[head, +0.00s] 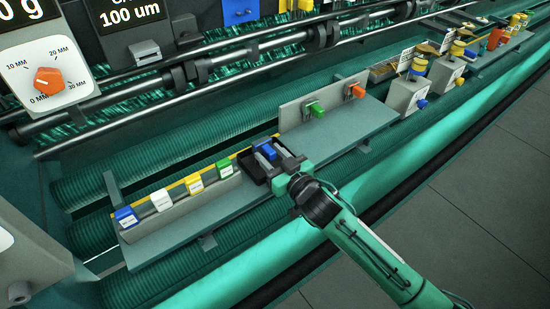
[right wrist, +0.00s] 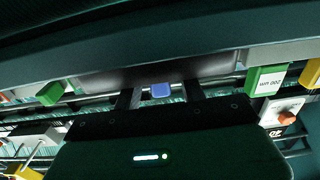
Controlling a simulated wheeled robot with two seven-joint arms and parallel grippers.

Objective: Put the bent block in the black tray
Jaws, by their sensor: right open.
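The black tray (head: 252,169) sits on the grey-green shelf in the head view, right of the row of labelled blocks. A small blue block (head: 268,152), which I take for the bent block, is at the tray, between the fingers of my right gripper (head: 277,156). Its bend cannot be made out. In the right wrist view the blue block (right wrist: 160,91) shows between the two spread fingers of the right gripper (right wrist: 160,96), with gaps at its sides. The gripper is open and partly hides the tray. My left gripper is not in view.
Blue, white, yellow and green labelled blocks (head: 194,184) stand in a row left of the tray. An upright grey plate (head: 322,100) with green and orange knobs stands behind and right. The shelf (head: 360,132) right of the tray is clear.

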